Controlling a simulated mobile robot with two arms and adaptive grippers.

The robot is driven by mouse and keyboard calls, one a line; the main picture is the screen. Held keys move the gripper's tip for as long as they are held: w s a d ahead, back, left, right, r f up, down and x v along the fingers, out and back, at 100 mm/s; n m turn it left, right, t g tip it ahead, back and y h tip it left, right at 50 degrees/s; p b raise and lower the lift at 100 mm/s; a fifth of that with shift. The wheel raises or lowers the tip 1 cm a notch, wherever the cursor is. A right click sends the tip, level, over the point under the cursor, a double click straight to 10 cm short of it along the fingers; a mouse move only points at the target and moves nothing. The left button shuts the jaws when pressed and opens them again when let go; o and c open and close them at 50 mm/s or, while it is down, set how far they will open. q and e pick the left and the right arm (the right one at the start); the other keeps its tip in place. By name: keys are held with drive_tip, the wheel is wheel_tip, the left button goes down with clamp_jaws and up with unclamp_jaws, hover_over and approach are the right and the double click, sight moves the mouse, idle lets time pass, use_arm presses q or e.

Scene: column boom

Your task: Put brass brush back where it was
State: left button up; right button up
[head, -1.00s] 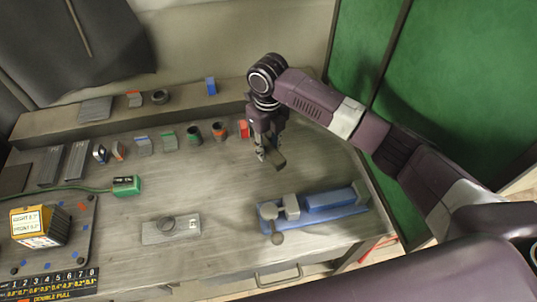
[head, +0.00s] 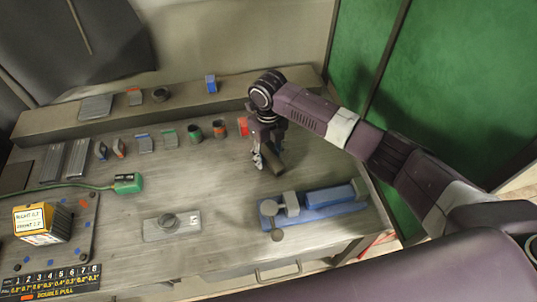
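My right gripper (head: 265,160) points down over the bench, left of the green panel. A dark olive-brown block-shaped thing (head: 275,164), which looks like the brass brush, is at its fingertips. One pale finger shows along its left side; the other is mostly hidden. I cannot tell whether the fingers press on the brush or whether it touches the bench. My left gripper is not in view.
A blue vise (head: 325,202) stands in front of the gripper. A grey plate (head: 172,225) lies front left. The bench (head: 205,175) is clear left of the gripper.

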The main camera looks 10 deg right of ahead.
sight(268, 154)
drive_tip(key=shift+r, duration=0.3)
wheel_tip(268, 154, up, 12)
drive_tip(key=b, duration=0.2)
drive_tip(key=shift+f+b, duration=0.15)
drive_tip(key=shift+b, duration=0.15)
